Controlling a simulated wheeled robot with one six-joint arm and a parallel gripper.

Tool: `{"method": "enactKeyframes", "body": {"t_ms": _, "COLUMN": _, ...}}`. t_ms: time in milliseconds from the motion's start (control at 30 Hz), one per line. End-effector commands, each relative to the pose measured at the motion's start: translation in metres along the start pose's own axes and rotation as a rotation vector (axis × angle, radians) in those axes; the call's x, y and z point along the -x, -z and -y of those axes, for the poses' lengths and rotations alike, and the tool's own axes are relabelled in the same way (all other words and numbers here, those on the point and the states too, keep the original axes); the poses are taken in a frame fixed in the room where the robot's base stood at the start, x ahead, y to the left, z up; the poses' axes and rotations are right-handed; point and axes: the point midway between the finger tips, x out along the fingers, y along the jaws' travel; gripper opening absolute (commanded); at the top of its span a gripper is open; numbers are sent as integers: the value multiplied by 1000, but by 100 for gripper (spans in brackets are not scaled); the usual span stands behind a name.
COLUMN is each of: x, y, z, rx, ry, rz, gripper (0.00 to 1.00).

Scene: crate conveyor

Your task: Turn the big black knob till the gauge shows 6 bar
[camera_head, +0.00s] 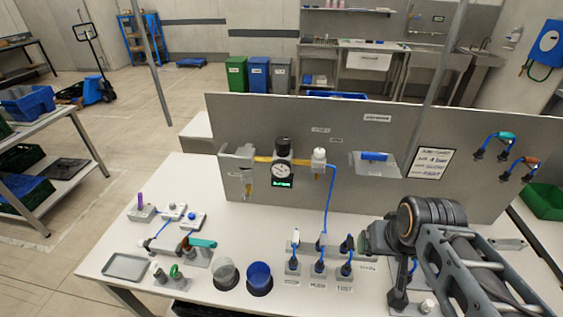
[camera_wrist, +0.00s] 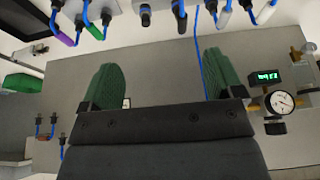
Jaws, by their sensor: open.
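The big black knob (camera_head: 283,146) sits on top of the regulator, above a round white gauge (camera_head: 281,170) and a small green-lit display (camera_head: 282,183) on the grey back panel. The gauge needle and digits are too small to read. The wrist view shows the scene upside down, with the gauge (camera_wrist: 281,102), the lit display (camera_wrist: 267,76) and the black knob (camera_wrist: 275,127) at the right edge. My gripper (camera_head: 366,238) is over the right part of the bench, well to the right of the knob. In the wrist view its green fingers (camera_wrist: 163,78) are spread apart with nothing between them.
A blue hose (camera_head: 329,205) runs from the valve down to several plugs in sockets (camera_head: 319,266) near my gripper. A blue-handled holder (camera_head: 374,157) and a written sign (camera_head: 430,162) are on the panel. Cups (camera_head: 259,278), a tray (camera_head: 127,266) and small parts fill the bench's left.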

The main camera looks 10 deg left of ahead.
Motion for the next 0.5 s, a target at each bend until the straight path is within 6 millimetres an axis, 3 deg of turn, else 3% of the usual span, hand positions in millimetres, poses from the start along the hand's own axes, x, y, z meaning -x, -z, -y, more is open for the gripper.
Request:
{"method": "enactKeyframes", "body": {"t_ms": 133, "x": 15, "y": 44, "z": 18, "rx": 116, "ry": 87, "rz": -7, "gripper": 72}}
{"method": "enactKeyframes", "body": {"t_ms": 300, "x": 42, "y": 121, "z": 57, "rx": 362, "ry": 268, "rz": -53, "gripper": 72}}
{"method": "enactKeyframes", "body": {"t_ms": 500, "x": 69, "y": 196, "z": 104, "rx": 667, "ry": 470, "rz": -173, "gripper": 72}}
